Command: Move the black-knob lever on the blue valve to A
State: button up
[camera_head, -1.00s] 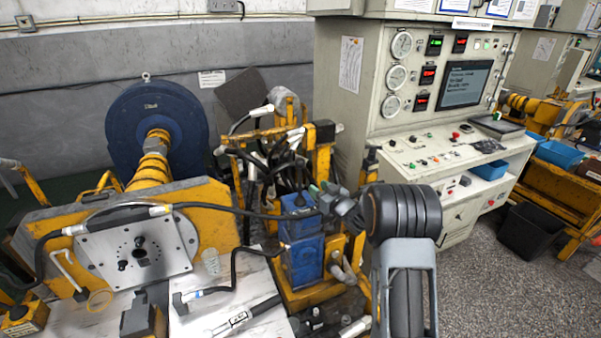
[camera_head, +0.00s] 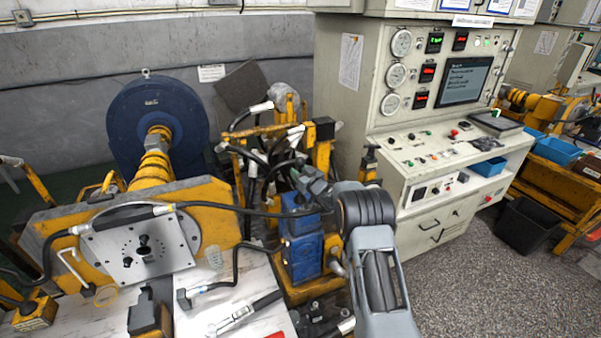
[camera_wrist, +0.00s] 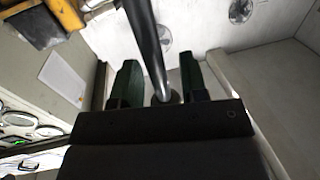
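The blue valve (camera_head: 301,245) stands upright right of centre in the head view, on a yellow frame. My gripper (camera_head: 308,178) is just above its top, among black hoses, and my wrist covers part of this area. In the wrist view my gripper's two dark green fingers (camera_wrist: 162,85) stand apart. A grey rod (camera_wrist: 147,38) runs down between them, with visible gaps on both sides. The rod may be the lever, but I cannot tell. I cannot make out the black knob or the A mark.
A yellow frame with hoses (camera_head: 262,150) stands behind the valve. A steel plate (camera_head: 140,248) on a yellow mount is at left, before a blue round housing (camera_head: 158,120). A control console (camera_head: 430,160) stands at right. Open floor (camera_head: 470,275) lies at lower right.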

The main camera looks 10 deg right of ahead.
grip_shut()
dwell(0.3)
